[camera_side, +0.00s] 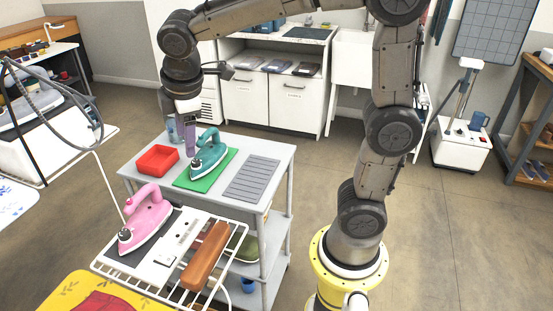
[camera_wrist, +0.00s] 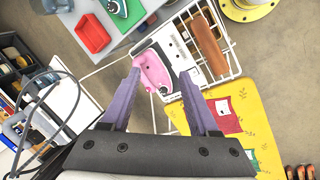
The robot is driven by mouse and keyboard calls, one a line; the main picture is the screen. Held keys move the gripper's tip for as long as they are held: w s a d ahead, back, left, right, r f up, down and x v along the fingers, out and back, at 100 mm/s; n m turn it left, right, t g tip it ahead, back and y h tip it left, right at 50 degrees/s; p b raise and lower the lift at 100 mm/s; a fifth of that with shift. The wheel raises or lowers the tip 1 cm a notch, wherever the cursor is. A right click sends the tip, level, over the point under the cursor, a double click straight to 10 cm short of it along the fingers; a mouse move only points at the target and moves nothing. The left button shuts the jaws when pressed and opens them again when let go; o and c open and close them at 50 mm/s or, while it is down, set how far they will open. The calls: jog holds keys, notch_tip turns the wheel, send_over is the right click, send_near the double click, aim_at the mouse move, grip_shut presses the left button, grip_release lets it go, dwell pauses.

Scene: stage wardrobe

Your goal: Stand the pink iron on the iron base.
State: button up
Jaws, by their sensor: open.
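The pink iron (camera_side: 147,218) lies flat, soleplate down, on a dark patch of a white wire rack at the front left of the trolley. It also shows in the wrist view (camera_wrist: 154,70), seen between and beyond my fingers. A grey ridged plate (camera_side: 252,180) lies bare on the right of the trolley top; I cannot tell for sure that it is the iron base. My gripper (camera_side: 181,146) is open and empty, above the back of the trolley near the teal iron and away from the pink one. It shows in the wrist view (camera_wrist: 160,76) with purple fingers apart.
A teal iron (camera_side: 209,152) stands on a green mat (camera_side: 226,160) on the trolley, right of a red tray (camera_side: 158,160). A brown wooden block (camera_side: 206,255) lies on the wire rack (camera_side: 112,270), beside the pink iron. A yellow patterned cloth (camera_wrist: 252,125) is near the rack.

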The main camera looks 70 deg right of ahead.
jog(key=s+d+f+m+t+y, duration=0.1)
jog(key=s+m, duration=0.8)
jog(key=s, duration=1)
jog(key=shift+s+f+m+t+y, duration=0.15)
jog(key=shift+f+m+t+y, duration=0.25)
jog(key=shift+f+t+y, duration=0.25)
dwell(0.5)
